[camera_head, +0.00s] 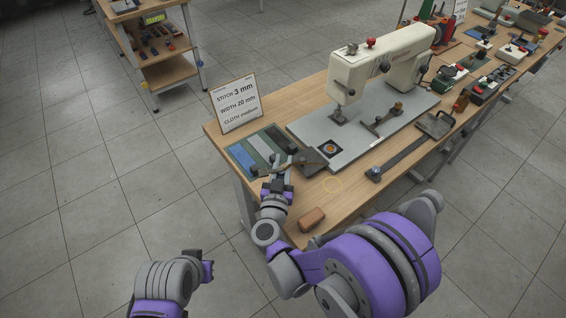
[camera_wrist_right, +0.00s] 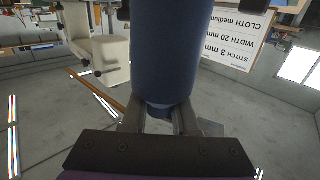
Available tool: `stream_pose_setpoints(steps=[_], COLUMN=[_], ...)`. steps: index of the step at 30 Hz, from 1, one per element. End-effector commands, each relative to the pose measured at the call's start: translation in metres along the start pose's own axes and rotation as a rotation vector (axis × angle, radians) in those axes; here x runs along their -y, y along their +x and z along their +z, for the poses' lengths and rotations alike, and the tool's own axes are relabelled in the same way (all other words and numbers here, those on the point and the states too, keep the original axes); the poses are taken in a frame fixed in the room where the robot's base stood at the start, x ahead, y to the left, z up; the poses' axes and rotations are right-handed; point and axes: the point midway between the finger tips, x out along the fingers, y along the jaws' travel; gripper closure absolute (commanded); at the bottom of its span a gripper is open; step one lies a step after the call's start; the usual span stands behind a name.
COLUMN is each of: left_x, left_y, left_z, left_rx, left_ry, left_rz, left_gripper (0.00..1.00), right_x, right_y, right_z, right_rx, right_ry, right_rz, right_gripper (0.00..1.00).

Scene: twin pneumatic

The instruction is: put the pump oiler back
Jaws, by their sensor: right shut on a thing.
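My right gripper (camera_head: 277,186) is over the near left end of the workbench, by the cloth swatches. In the right wrist view the fingers (camera_wrist_right: 158,122) are shut on a dark blue cylinder (camera_wrist_right: 176,50), which I take to be the pump oiler. The cylinder fills the upper middle of that view.
A thin yellow ring (camera_head: 332,185) is marked on the bench, right of the right gripper. A brown block (camera_head: 312,219) lies near the front edge. The sewing machine (camera_head: 385,62) stands on a grey plate behind. A sign (camera_head: 234,104) stands at the left corner.

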Motion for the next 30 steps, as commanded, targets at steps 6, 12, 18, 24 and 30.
stream_pose_setpoints(steps=[6, 12, 18, 24, 30], left_x=[0.0, 0.0, 0.0, 0.0, 0.0], left_y=[0.0045, 0.0079, 0.0073, 0.0073, 0.0082], left_z=[0.003, 0.0052, 0.0048, 0.0048, 0.0054], left_rx=[0.002, 0.003, 0.003, 0.003, 0.003], left_ry=[0.0, 0.0, 0.0, 0.0, 0.0], left_rz=[0.0, 0.0, 0.0, 0.0, 0.0], left_gripper=[1.0, 1.0, 1.0, 1.0, 1.0], right_x=[-0.0002, -0.0002, -0.0002, -0.0001, 0.0005], right_y=[-0.0001, -0.0001, 0.0, 0.0, -0.0055], right_z=[0.0049, 0.0085, 0.0079, 0.0079, 0.0084], right_rx=[0.0, 0.0, 0.0, 0.0, 0.0], right_ry=[-0.001, 0.0, 0.0, 0.0, 0.001], right_rz=[0.0, 0.0, 0.0, 0.0, -0.001], right_gripper=[1.0, 1.0, 0.42, 0.38, 0.38])
